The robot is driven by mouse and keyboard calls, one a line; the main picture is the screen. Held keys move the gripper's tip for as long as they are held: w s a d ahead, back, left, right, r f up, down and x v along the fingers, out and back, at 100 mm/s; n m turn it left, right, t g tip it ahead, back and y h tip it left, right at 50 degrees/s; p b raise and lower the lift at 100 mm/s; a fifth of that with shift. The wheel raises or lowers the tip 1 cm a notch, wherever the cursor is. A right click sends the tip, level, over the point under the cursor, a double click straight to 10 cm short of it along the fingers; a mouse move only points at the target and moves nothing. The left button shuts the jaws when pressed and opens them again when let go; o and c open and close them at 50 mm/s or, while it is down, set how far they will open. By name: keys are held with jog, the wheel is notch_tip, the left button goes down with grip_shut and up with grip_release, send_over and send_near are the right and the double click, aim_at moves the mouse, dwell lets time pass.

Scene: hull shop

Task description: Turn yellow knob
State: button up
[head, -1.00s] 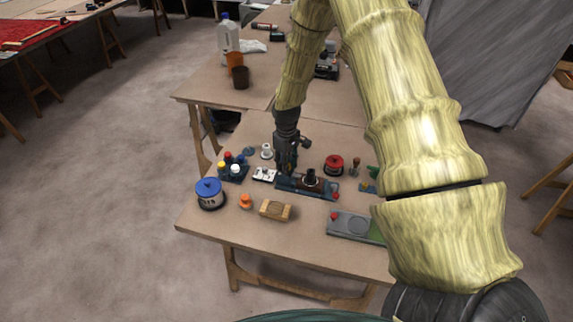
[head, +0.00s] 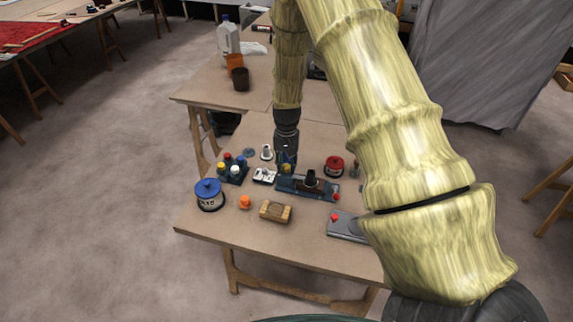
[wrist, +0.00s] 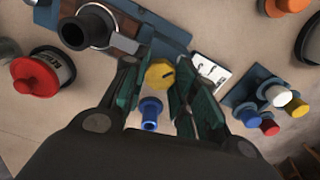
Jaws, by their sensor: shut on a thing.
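My gripper (wrist: 157,84) is shut on the knob. In the head view my gripper (head: 286,163) points down at the left end of the blue-based fixture (head: 318,190), and the knob is mostly hidden there.
A blue piece (wrist: 150,113) lies near the knob between my fingers. A white switch plate (head: 264,175), a rack of coloured-cap bottles (head: 233,172), a red-topped pot (head: 334,166) and a blue-lidded pot (head: 209,196) stand close by.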

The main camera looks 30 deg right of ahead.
aim_at(287, 166)
jog(key=m, duration=0.4)
jog(key=shift+w+d+r+m, duration=0.1)
jog(key=shift+m, duration=0.3)
dwell(0.4)
jog(key=o, duration=1.1)
jog(key=shift+c, duration=0.2)
notch_tip(287, 166, up, 12)
